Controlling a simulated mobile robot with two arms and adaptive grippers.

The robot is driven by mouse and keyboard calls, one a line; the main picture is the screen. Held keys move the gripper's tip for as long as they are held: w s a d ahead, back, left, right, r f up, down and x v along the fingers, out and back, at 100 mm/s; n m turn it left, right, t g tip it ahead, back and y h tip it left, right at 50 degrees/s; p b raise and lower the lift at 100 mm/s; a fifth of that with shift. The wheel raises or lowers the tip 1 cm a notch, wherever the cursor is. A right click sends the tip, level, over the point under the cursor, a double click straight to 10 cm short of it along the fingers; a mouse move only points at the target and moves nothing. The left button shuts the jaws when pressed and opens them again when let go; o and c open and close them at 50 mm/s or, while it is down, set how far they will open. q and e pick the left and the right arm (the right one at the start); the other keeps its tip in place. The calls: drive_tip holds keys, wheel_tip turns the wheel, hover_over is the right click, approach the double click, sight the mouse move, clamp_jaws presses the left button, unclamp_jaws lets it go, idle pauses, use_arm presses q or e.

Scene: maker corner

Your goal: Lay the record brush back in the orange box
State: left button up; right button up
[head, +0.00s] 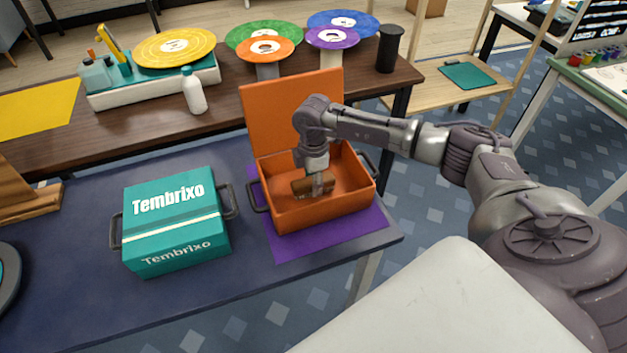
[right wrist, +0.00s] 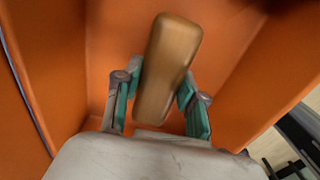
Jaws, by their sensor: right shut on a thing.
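The orange box (head: 285,213) stands open on a purple mat, its lid raised at the back. The record brush (head: 303,187), a brown wooden block, is inside the box's walls, low toward the floor. My right gripper (head: 319,184) reaches down into the box and is shut on the brush. In the right wrist view the brush (right wrist: 168,62) sits between the two teal-padded fingers (right wrist: 160,100), with orange walls around it. I cannot tell whether the brush touches the box floor. My left gripper is not in view.
A closed teal Tembrixo box (head: 180,254) stands left of the orange box. The purple mat (head: 345,232) shows around the orange box. Behind, a brown table holds a white bottle (head: 194,90), records (head: 174,47) and a black cup (head: 389,48).

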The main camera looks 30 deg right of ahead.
drive_tip(key=o, duration=1.2)
drive_tip(key=shift+f, duration=0.15)
wheel_tip(320, 180, up, 12)
drive_tip(key=shift+r, duration=0.2)
